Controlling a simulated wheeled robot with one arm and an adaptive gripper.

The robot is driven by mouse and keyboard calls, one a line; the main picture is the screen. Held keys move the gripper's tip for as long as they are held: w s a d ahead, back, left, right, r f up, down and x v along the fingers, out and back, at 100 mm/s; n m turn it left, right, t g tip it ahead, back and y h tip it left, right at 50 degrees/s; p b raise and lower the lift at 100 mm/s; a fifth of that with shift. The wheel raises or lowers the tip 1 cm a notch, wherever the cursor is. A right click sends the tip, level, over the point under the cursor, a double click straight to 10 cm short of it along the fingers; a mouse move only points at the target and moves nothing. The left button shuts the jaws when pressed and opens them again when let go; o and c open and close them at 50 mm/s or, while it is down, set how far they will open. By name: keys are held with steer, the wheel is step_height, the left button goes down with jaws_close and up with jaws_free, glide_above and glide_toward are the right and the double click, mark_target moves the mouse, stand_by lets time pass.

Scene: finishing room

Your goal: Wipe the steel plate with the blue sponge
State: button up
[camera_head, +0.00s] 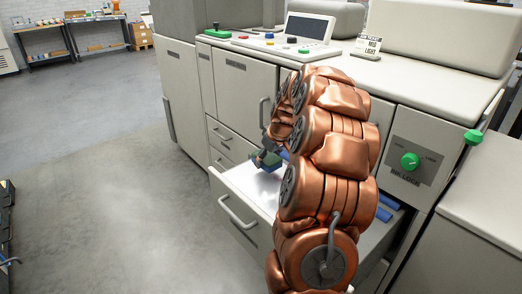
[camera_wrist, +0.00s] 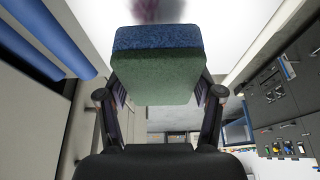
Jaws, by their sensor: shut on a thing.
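The blue sponge (camera_wrist: 158,40) has a blue layer and a green layer. My gripper (camera_wrist: 158,85) is shut on its two sides in the wrist view. In the head view the sponge (camera_head: 266,159) shows small at the end of my copper-coloured arm, over the open drawer. A bright, pale surface, apparently the steel plate (camera_head: 262,188), lies in the drawer. In the wrist view the plate (camera_wrist: 215,12) is beyond the sponge's blue side, with a dark reddish smear at the top edge. I cannot tell whether sponge and plate touch. My arm hides part of the drawer.
The open drawer (camera_head: 238,212) juts from a beige machine. Blue rolls (camera_head: 386,206) lie at its right side. A green knob (camera_head: 409,160) sits on the machine's right panel, and a control panel (camera_head: 285,38) is on top.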

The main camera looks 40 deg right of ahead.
steer(key=shift+r+p, duration=0.35)
steer(key=shift+r, duration=1.7)
